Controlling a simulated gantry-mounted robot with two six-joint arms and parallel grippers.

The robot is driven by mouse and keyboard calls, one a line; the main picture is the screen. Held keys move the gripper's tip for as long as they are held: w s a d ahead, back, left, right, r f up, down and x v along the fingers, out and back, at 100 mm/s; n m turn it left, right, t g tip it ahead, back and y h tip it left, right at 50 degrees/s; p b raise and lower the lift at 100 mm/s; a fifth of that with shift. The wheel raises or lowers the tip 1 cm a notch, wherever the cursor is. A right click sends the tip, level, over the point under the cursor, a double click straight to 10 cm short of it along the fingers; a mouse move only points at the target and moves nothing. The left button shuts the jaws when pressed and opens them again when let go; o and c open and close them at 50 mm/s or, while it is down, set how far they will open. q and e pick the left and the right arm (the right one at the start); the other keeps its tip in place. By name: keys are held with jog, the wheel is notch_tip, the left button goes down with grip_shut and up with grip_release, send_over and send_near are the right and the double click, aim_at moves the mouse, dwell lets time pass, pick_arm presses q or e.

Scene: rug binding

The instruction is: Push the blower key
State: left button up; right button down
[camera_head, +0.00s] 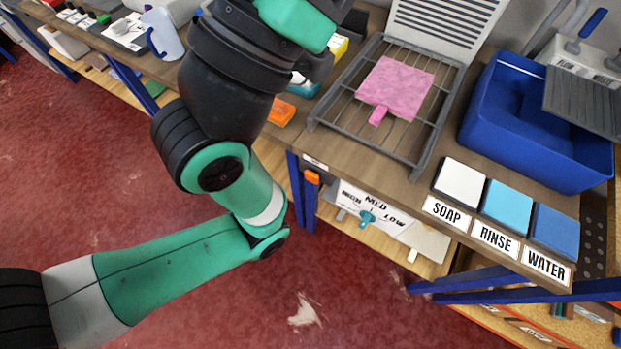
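A small orange key (312,177) is mounted under the front edge of the bench, just below a small label I cannot read; I cannot confirm that it is the blower key. Right of it is a panel (373,209) marked HIGH, MED and LOW with a teal knob (367,218). White SOAP (461,182), light blue RINSE (507,204) and blue WATER (555,229) keys sit on the bench at the right. My green and black arm comes in from the left and passes left of the orange key. Neither gripper's fingers can be seen.
A pink piece (395,86) lies on a grey wire rack (338,98). A blue bin (535,125) stands behind the labelled keys. An orange block (281,112) and a pale jug (162,34) are on the bench. The red floor below is open.

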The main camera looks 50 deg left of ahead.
pick_arm(q)
grip_shut()
dwell(1.4)
